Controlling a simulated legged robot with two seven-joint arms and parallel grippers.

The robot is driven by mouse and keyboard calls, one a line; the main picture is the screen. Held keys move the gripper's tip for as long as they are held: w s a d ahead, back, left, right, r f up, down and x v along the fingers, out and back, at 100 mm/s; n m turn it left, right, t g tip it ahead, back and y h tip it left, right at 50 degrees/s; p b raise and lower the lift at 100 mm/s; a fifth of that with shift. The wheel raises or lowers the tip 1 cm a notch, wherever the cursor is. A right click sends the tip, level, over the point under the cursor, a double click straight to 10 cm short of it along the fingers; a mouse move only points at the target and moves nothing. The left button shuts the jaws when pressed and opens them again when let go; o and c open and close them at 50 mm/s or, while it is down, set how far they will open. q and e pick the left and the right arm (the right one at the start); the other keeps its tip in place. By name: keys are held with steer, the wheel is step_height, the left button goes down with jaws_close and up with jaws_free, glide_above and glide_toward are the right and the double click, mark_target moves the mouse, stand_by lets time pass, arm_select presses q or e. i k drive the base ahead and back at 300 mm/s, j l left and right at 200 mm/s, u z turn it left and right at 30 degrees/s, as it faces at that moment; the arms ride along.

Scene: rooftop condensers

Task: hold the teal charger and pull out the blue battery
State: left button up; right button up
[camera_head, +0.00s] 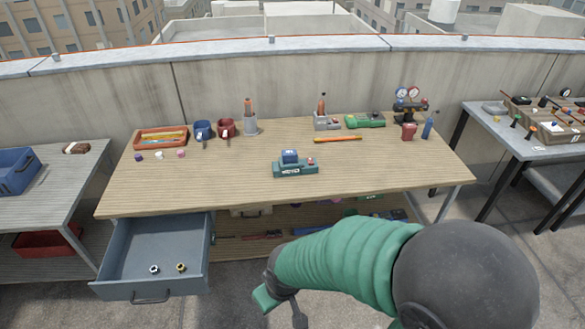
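The teal charger (296,170) sits near the middle of the wooden workbench, towards its front edge. The blue battery (290,157) stands upright in the top of the charger, left of a small red part. My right arm, in a green sleeve, comes in from the lower right. My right gripper (281,304) is low in front of the bench, below and apart from the charger. Its fingers are partly cut off by the picture's bottom edge, so its opening is unclear. My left gripper is not in view.
The workbench (215,185) is clear around the charger. An orange stick (337,139), mugs (227,128), a tray (161,137) and a green tool (364,120) lie behind. An open grey drawer (152,250) juts out at front left. Side tables flank the bench.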

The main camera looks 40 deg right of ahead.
mark_target(288, 156)
steer(key=i+l+z, duration=0.25)
steer(key=i+l, duration=0.15)
steer(key=i+l+z, duration=0.25)
steer(key=i+l, duration=0.15)
steer(key=i+l+z, duration=0.25)
steer(key=i, duration=0.2)
steer(key=i+l+z, duration=0.25)
steer(key=i, duration=0.25)
